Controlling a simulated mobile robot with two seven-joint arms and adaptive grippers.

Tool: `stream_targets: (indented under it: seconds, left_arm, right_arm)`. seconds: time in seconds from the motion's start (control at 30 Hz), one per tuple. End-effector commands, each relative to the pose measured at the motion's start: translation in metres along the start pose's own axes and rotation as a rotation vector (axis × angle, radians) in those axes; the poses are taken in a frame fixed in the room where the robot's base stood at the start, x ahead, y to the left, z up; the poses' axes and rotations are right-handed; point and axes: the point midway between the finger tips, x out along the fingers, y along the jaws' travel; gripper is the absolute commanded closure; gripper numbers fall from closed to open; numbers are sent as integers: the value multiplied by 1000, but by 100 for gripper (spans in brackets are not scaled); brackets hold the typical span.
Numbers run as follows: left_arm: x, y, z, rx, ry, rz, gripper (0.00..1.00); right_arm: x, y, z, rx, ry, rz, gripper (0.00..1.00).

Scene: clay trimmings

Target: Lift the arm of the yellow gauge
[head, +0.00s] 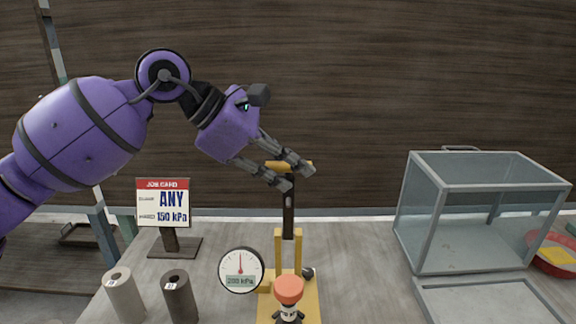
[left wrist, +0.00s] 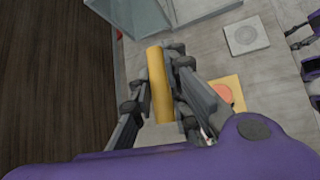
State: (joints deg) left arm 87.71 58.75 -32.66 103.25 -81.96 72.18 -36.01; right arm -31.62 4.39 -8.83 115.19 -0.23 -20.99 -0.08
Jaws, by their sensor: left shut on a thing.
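The yellow gauge stands upright on the table, with a yellow base (head: 313,305), yellow posts and a round white dial (head: 241,262) marked 200 kPa, its red needle pointing about straight up. Its black arm (head: 289,212) stands upright above the posts, topped by a yellow crossbar handle (head: 276,163). My left gripper (head: 296,177) is shut on this handle. In the left wrist view the yellow handle (left wrist: 159,85) lies between the fingers of my left gripper (left wrist: 160,80). An orange-topped piece (head: 289,289) sits at the front of the gauge.
A job card (head: 163,203) reading ANY and 150 kPa stands at the left. A light roll (head: 124,295) and a dark roll (head: 179,298) stand left of the gauge. A clear box (head: 470,210) and a red bowl (head: 552,264) are at the right.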

Motion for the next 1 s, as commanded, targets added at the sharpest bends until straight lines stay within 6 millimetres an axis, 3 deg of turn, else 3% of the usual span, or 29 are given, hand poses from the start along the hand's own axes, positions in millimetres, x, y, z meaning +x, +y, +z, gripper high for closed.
stream_targets:
  seconds: [0.03, 0.17, 0.57, 1.0]
  left_arm:
    - [1, 0, -3, -5, 4, -2, 84]
    - [1, 0, -2, -4, 3, -2, 67]
    - [-6, 0, -1, -2, 2, 1, 66]
    - [-90, 1, -2, -3, 3, 1, 66]
  right_arm:
    - [-1, 0, 5, 0, -9, 1, 60]
    - [-4, 1, 16, 2, -31, 4, 60]
    - [-2, 1, 9, -1, -18, 1, 60]
    - [-3, 1, 10, 1, -20, 2, 60]
